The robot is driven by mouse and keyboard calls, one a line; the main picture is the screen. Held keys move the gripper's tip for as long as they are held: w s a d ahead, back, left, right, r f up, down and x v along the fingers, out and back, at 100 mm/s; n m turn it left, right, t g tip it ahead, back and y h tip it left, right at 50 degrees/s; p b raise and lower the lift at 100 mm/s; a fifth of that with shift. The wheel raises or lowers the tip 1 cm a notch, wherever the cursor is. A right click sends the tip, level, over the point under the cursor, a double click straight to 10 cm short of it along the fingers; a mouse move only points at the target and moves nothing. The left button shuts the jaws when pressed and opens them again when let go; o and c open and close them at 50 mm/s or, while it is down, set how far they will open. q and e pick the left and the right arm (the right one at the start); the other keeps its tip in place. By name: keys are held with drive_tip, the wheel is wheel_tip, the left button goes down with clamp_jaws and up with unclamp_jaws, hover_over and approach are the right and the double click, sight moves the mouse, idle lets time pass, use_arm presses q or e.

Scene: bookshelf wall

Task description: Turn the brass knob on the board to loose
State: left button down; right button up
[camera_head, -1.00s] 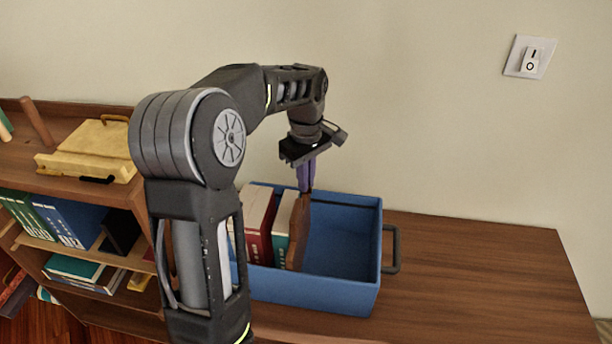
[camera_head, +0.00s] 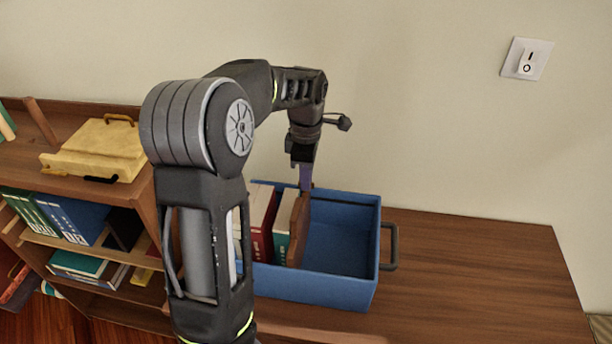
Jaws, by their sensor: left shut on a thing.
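My left gripper (camera_head: 306,178) points down over the blue bin (camera_head: 345,287), with its fingers shut on the upper end of a brown wooden piece (camera_head: 299,235). That piece stands in the bin against the right side of the books, and its lower part is inside the bin. No brass knob can be made out in this view; whether one is hidden behind the gripper or my arm I cannot tell. My right gripper is not in view.
Red (camera_head: 259,222) and white-teal (camera_head: 284,225) books stand in the bin; its right half is empty. The wooden top (camera_head: 470,270) right of it is clear. A yellow object (camera_head: 97,150) lies on the left shelf unit. A switch (camera_head: 527,59) is on the wall.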

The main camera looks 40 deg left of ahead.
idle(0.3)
use_arm(q)
drive_tip(key=c, duration=1.6)
unclamp_jaws()
